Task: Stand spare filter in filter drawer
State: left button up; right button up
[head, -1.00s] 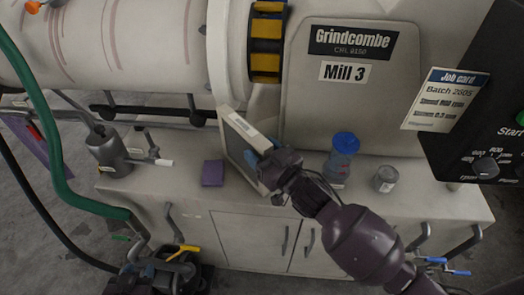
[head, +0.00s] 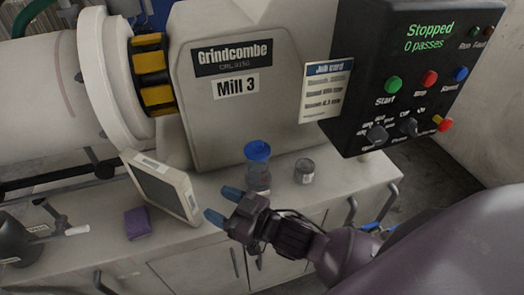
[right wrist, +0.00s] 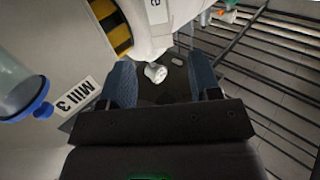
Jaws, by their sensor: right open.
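A flat panel with a pale frame and dark mesh face, seemingly the spare filter (head: 160,187), stands on edge, leaning, on the bench top below the mill. A small label is on its upper edge. My right gripper (head: 222,204) is open and empty, just right of the panel and apart from it. In the right wrist view its two blue fingers (right wrist: 162,84) are spread with nothing gripped between them. I cannot make out a filter drawer for sure. My left gripper is not in view.
A blue-capped bottle (head: 257,165) and a small jar (head: 304,171) stand behind my right gripper. A dark pot (head: 18,240) is at the far left. The control box (head: 415,75) overhangs the bench's right end.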

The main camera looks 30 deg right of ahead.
jog(key=s+d+f+m+h, duration=0.2)
jog(key=d+f+m+h, duration=0.1)
jog(key=d+f+h, duration=0.3)
notch_tip(320, 180, down, 3)
jog(key=shift+s+d+f+m+g, duration=0.1)
jog(key=shift+s+d+m+g, duration=0.25)
jog(key=shift+d, duration=0.85)
jog(key=shift+o, duration=0.4)
jog(key=s+d+f+m+g+h, duration=0.2)
jog(key=s+d+f+h, duration=0.2)
jog(key=s+d+f, duration=0.4)
jog(key=shift+f+g, duration=0.35)
jog(key=shift+f, duration=0.05)
jog(key=shift+s+d, duration=0.1)
jog(key=shift+s, duration=0.1)
